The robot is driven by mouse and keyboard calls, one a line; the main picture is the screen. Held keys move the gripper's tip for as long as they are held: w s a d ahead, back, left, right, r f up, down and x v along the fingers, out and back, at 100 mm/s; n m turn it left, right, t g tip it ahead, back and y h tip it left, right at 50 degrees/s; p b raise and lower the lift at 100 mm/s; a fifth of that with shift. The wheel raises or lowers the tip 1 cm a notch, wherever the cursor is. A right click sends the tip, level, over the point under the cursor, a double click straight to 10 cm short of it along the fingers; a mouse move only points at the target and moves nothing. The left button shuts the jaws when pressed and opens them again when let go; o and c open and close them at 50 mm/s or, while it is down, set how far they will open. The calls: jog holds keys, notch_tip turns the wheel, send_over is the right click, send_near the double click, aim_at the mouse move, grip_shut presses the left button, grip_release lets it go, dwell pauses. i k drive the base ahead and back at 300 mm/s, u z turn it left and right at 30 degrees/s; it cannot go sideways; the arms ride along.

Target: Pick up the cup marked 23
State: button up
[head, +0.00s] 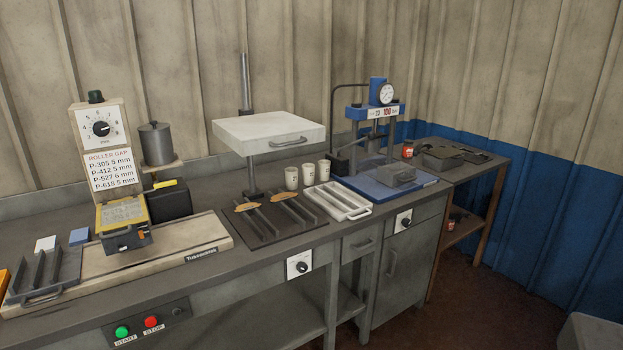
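Three white cups stand upright in a row on the grey workbench (215,177), in the middle of the head view: a left cup (291,178), a middle cup (309,175) and a right cup (324,170). Each seems to carry a mark on its side, but it is too small to read, so I cannot tell which is 23. My gripper is not in view.
A dark tray (262,241) and a white tray (345,211) lie in front of the cups.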

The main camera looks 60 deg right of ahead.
aim_at(324, 165)
jog(key=z, duration=0.05)
jog(key=k, duration=1.7)
jog(key=z, duration=4.15)
jog(key=i, duration=0.1)
jog(key=u, duration=2.8)
jog(key=i, duration=1)
